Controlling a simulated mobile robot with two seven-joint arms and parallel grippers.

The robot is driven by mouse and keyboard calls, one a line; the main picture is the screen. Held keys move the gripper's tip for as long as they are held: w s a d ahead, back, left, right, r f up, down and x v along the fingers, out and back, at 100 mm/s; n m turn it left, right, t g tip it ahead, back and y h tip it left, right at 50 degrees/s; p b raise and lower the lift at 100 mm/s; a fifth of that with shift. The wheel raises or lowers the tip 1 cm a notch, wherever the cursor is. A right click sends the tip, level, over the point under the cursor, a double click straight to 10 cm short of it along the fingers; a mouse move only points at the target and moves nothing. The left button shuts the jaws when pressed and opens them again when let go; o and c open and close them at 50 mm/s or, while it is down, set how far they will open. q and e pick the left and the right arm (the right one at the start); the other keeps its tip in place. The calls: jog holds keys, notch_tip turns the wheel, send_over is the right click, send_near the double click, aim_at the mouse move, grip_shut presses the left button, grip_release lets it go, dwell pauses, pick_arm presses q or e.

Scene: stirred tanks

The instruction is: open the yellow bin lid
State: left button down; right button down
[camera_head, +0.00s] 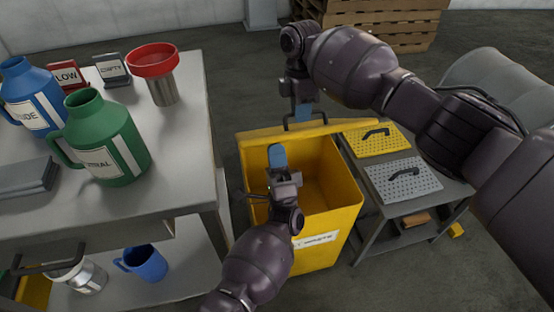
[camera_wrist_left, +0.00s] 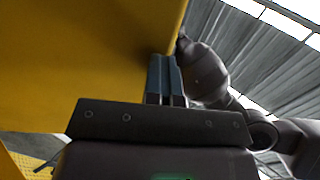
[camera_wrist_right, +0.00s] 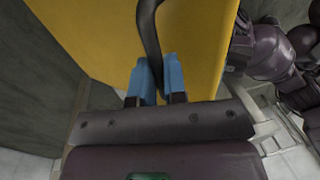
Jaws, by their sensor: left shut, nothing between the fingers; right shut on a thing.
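The yellow bin (camera_head: 325,225) stands on the floor with its inside showing. Its yellow lid (camera_head: 265,135) is raised at the back edge and seen nearly edge-on in the head view. My right gripper (camera_head: 304,112) is shut on the dark lid handle (camera_wrist_right: 149,35), with the yellow lid face behind it in the right wrist view. My left gripper (camera_head: 277,157) is shut and empty above the bin opening. In the left wrist view its closed fingers (camera_wrist_left: 164,75) are close to the yellow lid (camera_wrist_left: 80,60); I cannot tell if they touch.
A white table (camera_head: 180,165) on the left bears a green jug (camera_head: 100,140), a blue jug (camera_head: 30,95) and a steel vessel with a red funnel (camera_head: 155,65). A low grey stand (camera_head: 375,215) with yellow and grey perforated plates is right of the bin. A wooden pallet stack (camera_head: 385,25) is behind.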

jog(key=c, duration=1.5)
grip_release()
jog(key=shift+s+f, duration=0.25)
jog(key=shift+f, duration=0.55)
jog(key=shift+o, duration=1.1)
jog(key=shift+w, duration=0.15)
jog(key=shift+o, duration=0.6)
jog(key=shift+r, duration=0.25)
jog(key=shift+w+d+r, duration=0.1)
jog(key=shift+d+r, duration=0.05)
jog(key=shift+r, duration=0.15)
jog(key=shift+r, duration=0.1)
